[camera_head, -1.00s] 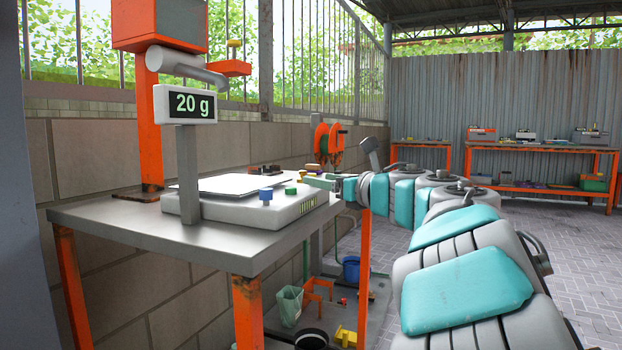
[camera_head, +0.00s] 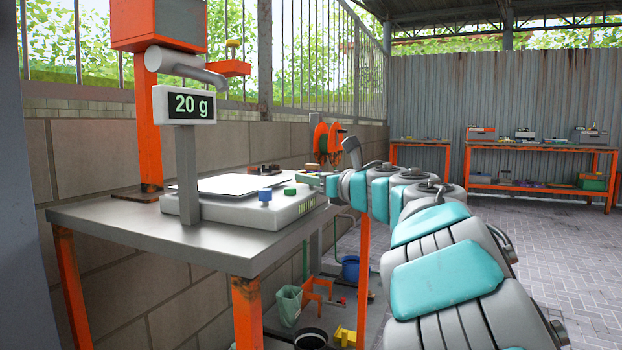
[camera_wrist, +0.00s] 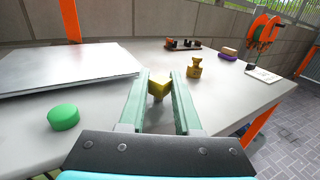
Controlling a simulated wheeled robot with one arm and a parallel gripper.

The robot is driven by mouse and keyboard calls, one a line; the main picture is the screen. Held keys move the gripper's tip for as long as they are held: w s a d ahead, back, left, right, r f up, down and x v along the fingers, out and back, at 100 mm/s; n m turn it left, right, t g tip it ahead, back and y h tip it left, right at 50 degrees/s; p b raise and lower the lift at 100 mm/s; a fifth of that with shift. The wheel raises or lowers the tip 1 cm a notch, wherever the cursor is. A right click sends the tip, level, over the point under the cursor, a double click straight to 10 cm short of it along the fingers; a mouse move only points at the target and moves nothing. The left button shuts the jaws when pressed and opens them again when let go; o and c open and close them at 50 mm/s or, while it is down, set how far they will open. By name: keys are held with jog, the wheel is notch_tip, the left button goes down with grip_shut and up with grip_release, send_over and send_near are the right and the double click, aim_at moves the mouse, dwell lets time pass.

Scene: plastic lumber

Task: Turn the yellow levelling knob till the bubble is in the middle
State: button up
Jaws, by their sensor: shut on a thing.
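The yellow levelling knob (camera_wrist: 158,86) shows between the tips of my gripper's green fingers (camera_wrist: 159,80) in the wrist view. My gripper is shut on it, at the right end of the scale. In the head view my gripper (camera_head: 313,179) reaches the scale's far right corner, and the knob cannot be made out there. The white scale (camera_head: 240,216) stands on the grey metal table, with a display (camera_head: 190,104) reading 20 g. A small striped green window (camera_head: 308,206) is on its front side. I cannot make out a bubble.
A blue knob (camera_head: 265,195) and a green button (camera_wrist: 63,117) are on the scale, beside its metal plate (camera_wrist: 60,72). A brass weight (camera_wrist: 195,68) and a purple-and-tan block (camera_wrist: 228,54) stand beyond my fingers. The table's right edge is close.

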grip_shut()
jog(key=shift+d, duration=0.1)
jog(key=shift+n+g+y, duration=1.3)
jog(key=shift+g+y, duration=0.1)
jog(key=shift+g, duration=0.1)
jog(key=shift+r+n+g+y+p, duration=0.1)
jog(key=shift+n+g+y+p, duration=1.05)
jog(key=shift+g, duration=0.65)
jog(key=n+g+p, duration=0.2)
jog(key=shift+r+g+y, duration=0.15)
jog(key=shift+g+y, duration=0.1)
jog(key=shift+g, duration=0.05)
jog(key=n+g+p, duration=0.2)
jog(key=g+p, duration=0.1)
jog(key=p, duration=0.2)
jog(key=shift+y+p, duration=0.3)
jog(key=shift+p, duration=0.05)
jog(key=n+g+p, duration=0.2)
jog(key=g+p, duration=0.1)
jog(key=p, duration=0.1)
jog(key=shift+f+p, duration=0.2)
jog(key=shift+p, duration=0.1)
